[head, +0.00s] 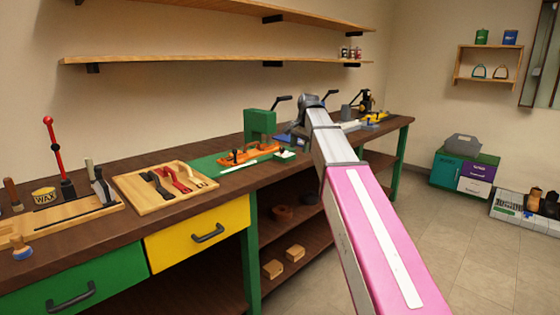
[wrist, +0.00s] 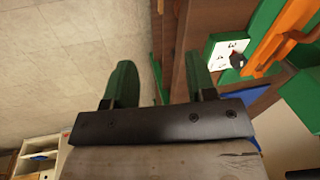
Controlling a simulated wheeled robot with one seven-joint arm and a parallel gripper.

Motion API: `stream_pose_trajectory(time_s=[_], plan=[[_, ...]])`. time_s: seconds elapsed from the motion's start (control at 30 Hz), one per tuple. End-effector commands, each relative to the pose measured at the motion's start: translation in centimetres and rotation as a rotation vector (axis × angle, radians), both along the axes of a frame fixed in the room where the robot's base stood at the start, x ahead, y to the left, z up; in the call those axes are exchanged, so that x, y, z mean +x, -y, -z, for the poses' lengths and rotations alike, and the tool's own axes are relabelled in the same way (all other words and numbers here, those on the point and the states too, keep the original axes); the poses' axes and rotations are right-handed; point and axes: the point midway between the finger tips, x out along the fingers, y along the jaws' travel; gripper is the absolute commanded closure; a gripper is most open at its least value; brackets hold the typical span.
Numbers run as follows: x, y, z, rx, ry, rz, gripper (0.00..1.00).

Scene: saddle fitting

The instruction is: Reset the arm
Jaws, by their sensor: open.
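My arm reaches out over the right part of the workbench (head: 225,178) in the head view. My gripper shows in the wrist view (wrist: 160,80), where its two green fingers stand wide apart. Nothing is between the fingers; pale floor tiles and the dark bench edge show behind them. In the head view the arm's far end is at the bench, and the fingers cannot be made out there.
An orange tool (head: 250,155) lies on a green mat beside a green block-shaped stand (head: 260,123). A wooden tray (head: 165,186) holds dark and red tools. A red-handled lever (head: 56,150) stands at left. Shelves hang above; open floor lies right.

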Motion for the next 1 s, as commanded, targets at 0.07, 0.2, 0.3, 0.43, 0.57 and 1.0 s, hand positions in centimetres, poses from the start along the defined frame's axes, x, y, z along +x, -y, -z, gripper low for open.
stream_pose_trajectory(time_s=[0.07, 0.2, 0.3, 0.43, 0.57, 1.0], plan=[[-1.5, 1.0, 4.1, -0.017, -0.009, -0.031, 0.49], [-3.3, 2.4, 10.1, -0.045, -0.017, -0.093, 0.49], [-4.9, 3.3, 14.2, -0.064, -0.024, -0.139, 0.49], [-7.3, 4.6, 19.2, -0.088, -0.033, -0.198, 0.49], [-10.1, 5.9, 23.8, -0.112, -0.045, -0.26, 0.49], [-21.4, 9.6, 36.8, -0.178, -0.089, -0.483, 0.49]])
